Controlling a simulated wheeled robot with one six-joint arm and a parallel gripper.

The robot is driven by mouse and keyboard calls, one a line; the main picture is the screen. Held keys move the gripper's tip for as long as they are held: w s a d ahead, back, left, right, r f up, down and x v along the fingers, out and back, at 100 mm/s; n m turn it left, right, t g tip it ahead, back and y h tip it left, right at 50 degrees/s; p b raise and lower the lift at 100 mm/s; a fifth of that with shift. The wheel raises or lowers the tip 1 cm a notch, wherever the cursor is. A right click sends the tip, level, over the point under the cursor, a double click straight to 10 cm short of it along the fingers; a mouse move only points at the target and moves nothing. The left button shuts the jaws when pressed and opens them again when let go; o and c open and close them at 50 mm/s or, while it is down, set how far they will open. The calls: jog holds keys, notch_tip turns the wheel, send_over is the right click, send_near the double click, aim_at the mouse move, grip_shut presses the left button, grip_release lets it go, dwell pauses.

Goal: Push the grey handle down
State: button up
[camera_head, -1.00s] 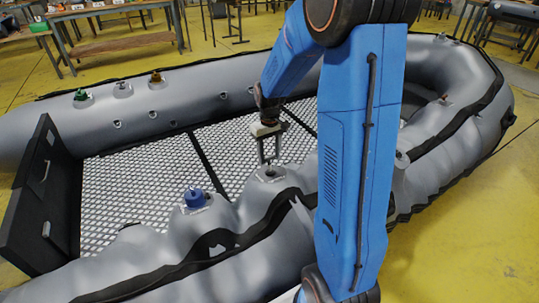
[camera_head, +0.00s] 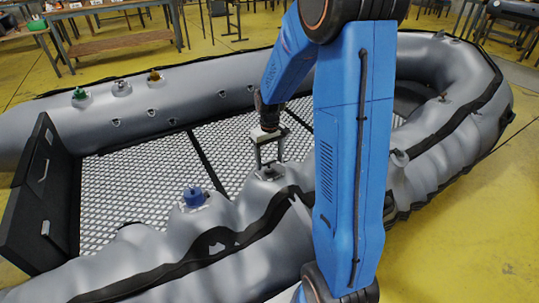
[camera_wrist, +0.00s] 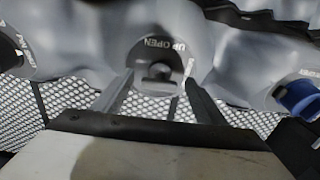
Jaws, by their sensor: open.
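The grey handle (camera_wrist: 158,72) sits on a round grey valve plate marked "UP OPEN", at the upper middle of the wrist view. My gripper (camera_wrist: 159,80) is open, with one finger on each side of the handle in that picture. I cannot tell whether a finger touches it. In the head view my gripper (camera_head: 268,168) points down at the near tube of the grey boat (camera_head: 270,258). There the handle is largely hidden by the fingers.
A blue valve knob (camera_head: 194,196) stands to the left on the same tube and also shows in the wrist view (camera_wrist: 298,98). Green (camera_head: 79,93), grey (camera_head: 122,88) and orange (camera_head: 154,77) valves sit on the far tube. The mesh floor (camera_head: 140,190) is clear.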

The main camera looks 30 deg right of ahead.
aim_at(269, 164)
notch_tip(269, 164, up, 17)
jog(key=shift+r, duration=0.15)
dwell(0.5)
dwell(0.4)
jog(key=s+a+r+t, duration=0.1)
jog(key=s+a, duration=0.2)
jog(key=s, duration=0.6)
jog(key=s+a+r+t, duration=0.1)
jog(key=s+a, duration=0.3)
jog(key=s, duration=0.6)
jog(key=s+a+r+t, duration=0.1)
jog(key=s+a+t, duration=0.1)
jog(key=s, duration=0.7)
jog(key=shift+s+a+t, duration=0.25)
jog(key=shift+a+t, duration=0.15)
jog(key=shift+a, duration=0.25)
